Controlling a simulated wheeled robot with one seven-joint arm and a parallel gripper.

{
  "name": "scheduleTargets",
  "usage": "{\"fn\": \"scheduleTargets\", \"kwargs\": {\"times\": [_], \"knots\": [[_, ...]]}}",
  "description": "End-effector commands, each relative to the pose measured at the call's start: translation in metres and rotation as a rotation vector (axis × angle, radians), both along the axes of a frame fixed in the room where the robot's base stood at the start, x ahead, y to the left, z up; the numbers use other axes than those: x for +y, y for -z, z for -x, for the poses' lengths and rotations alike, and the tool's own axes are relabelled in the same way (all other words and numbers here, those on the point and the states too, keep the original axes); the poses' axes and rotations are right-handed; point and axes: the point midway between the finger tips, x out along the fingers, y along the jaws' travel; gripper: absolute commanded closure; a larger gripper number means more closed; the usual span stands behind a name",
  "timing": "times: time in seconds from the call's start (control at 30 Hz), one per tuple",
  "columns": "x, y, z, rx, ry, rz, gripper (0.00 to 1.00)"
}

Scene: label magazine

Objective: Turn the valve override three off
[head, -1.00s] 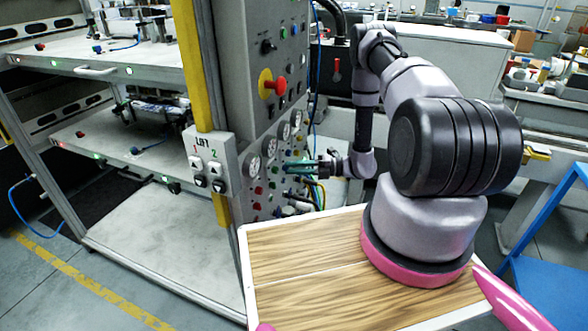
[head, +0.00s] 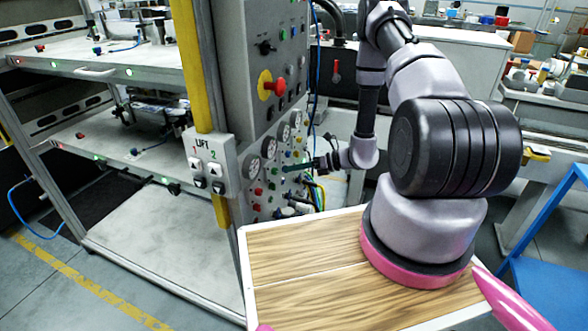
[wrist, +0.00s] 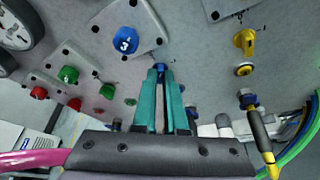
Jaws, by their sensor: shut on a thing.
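A round blue knob marked "3" (wrist: 125,41) sits on a pale plate on the control panel, up and left of my gripper in the wrist view. My gripper (wrist: 160,70) has teal fingers close together, pointing at the panel. A small blue part (wrist: 160,66) shows at the fingertips, beside the lower right corner of that plate. The fingers are shut on it and hide most of it. I cannot tell whether it is the valve override three. In the head view my gripper (head: 290,168) reaches the lower panel from the right.
Green (wrist: 68,74) and red (wrist: 39,92) knobs lie left of the fingers. The red emergency button (head: 274,85) sticks out above. A wooden-topped surface (head: 300,270) is below.

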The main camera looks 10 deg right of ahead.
Motion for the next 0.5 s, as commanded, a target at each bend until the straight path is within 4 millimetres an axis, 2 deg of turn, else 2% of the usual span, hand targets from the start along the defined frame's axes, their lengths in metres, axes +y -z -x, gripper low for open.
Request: {"fn": "scheduleTargets", "kwargs": {"times": [0.5], "knots": [[0.0045,-0.0011,0.0039,-0.352,-0.003,0.255,1.0]]}}
